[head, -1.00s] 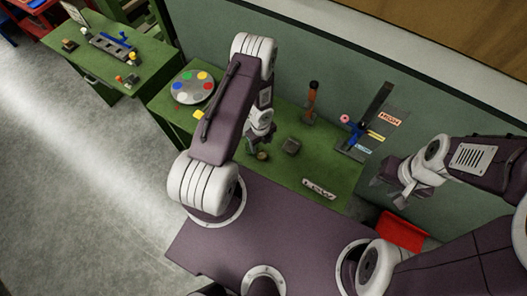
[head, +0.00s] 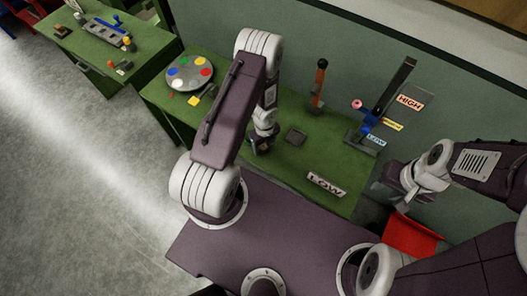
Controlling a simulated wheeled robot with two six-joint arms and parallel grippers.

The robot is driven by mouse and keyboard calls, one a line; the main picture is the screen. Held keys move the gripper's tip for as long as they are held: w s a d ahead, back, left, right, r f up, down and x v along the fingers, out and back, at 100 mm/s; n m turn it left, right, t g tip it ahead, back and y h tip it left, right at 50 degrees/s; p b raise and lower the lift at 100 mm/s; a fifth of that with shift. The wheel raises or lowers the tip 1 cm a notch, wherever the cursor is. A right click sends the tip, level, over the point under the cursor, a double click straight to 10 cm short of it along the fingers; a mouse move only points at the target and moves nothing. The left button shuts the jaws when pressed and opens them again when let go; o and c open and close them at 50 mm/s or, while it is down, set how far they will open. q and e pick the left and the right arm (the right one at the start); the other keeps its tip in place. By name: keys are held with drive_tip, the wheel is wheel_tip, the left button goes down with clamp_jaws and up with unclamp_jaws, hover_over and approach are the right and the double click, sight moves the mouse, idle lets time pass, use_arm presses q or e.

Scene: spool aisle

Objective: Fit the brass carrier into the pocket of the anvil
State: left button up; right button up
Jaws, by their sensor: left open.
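My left gripper (head: 261,142) is over the green bench, left of a small dark grey square block (head: 297,136). It is open. A small brass-coloured piece shows at its fingertips, partly hidden, and I cannot tell whether it touches them; it may be the brass carrier (head: 264,148). The grey block may be the anvil, but its pocket is too small to make out. My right gripper (head: 408,188) hangs off the right end of the bench, apart from everything on it; its fingers are not clear.
A palette disc with coloured spots (head: 190,73) and a yellow block (head: 194,101) are at bench left. A LOW plate (head: 326,184) lies in front. A red bin (head: 408,236) is right.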

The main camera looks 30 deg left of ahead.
use_arm(q)
drive_tip(key=shift+r, duration=0.1)
drive_tip(key=shift+c, duration=0.5)
drive_tip(key=shift+s+a, duration=0.1)
drive_tip(key=c, duration=1.1)
clamp_jaws()
wheel_tip(320, 180, up, 5)
drive_tip(key=p, duration=0.4)
drive_tip(key=shift+f+p, duration=0.2)
drive_tip(key=shift+p, duration=0.15)
drive_tip(key=shift+s+d+b, duration=0.2)
drive_tip(key=shift+d+b, duration=0.65)
drive_tip(key=shift+b, duration=0.15)
drive_tip(key=s+d+r+p, duration=0.1)
drive_tip(key=s+d+r, duration=0.2)
drive_tip(key=d+r, duration=0.3)
drive_tip(key=d, duration=0.3)
drive_tip(key=shift+s+d+r, duration=0.15)
drive_tip(key=shift+d+r, duration=0.05)
drive_tip(key=shift+r, duration=0.05)
